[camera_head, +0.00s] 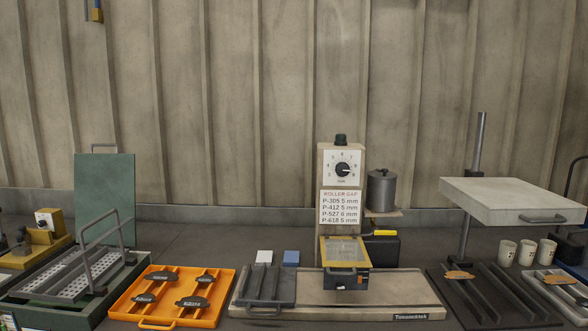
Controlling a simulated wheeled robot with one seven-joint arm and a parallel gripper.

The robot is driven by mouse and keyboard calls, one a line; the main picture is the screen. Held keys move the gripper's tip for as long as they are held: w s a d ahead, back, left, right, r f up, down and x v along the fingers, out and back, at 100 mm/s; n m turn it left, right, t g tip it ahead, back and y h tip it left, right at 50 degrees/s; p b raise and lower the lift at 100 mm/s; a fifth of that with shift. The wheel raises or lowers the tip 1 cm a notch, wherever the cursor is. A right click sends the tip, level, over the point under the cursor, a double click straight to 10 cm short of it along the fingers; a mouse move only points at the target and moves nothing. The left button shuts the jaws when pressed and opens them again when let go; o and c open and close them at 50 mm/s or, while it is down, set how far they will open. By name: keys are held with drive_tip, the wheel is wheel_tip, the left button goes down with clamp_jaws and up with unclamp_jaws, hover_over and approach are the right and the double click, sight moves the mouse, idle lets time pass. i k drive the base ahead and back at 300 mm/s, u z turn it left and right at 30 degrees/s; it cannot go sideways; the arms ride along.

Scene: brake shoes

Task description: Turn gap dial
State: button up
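The gap dial (342,170) is a black round knob on a white face with numbers around it. It sits near the top of an upright beige panel (327,178) on the machine at the centre right. The knob's pointer is too small to read surely. Below it, a white label (340,207) headed "ROLLER GAP" lists P-305 5 mm, P-412 5 mm, P-527 6 mm and P-618 5 mm. A dark green knob (341,139) tops the panel. My gripper is not in view, and nothing touches the dial.
Below the panel are a yellow-framed window (345,250) and a long base (400,302). A grey canister (381,190) stands right of the panel. An orange tray (222,312) holds several dark shoes. A raised grey plate (510,198) with a handle stands right. Space before the dial looks clear.

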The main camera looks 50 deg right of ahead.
sight(342, 169)
drive_tip(key=z, duration=0.95)
drive_tip(key=i, duration=0.85)
drive_tip(key=z, duration=0.95)
